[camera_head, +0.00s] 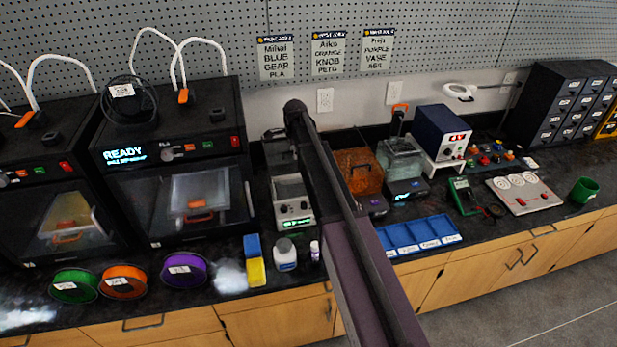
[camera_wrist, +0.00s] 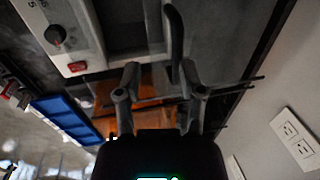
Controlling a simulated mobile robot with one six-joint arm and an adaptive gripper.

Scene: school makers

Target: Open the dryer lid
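Several box-shaped machines stand on the counter, and I cannot tell for sure which is the dryer. One has a clear box top and a lit display (camera_head: 402,160). Beside it is a box with an orange see-through top (camera_head: 352,160) and a dark handle. Left of that is a grey machine (camera_head: 291,205) with a lit display. My gripper (camera_wrist: 159,70) is open in the wrist view, with an orange surface (camera_wrist: 152,118) beyond its fingers. A dark curved bar (camera_wrist: 175,38) shows near the fingertips; contact is unclear. In the head view my arm hides the gripper.
A light panel with a dial and red switch (camera_wrist: 75,40) lies close to the gripper. A blue tray (camera_head: 420,234) sits at the counter's front. Two black printers (camera_head: 185,155) stand left. A blue-and-white box (camera_head: 441,135) stands right. The pegboard wall is behind.

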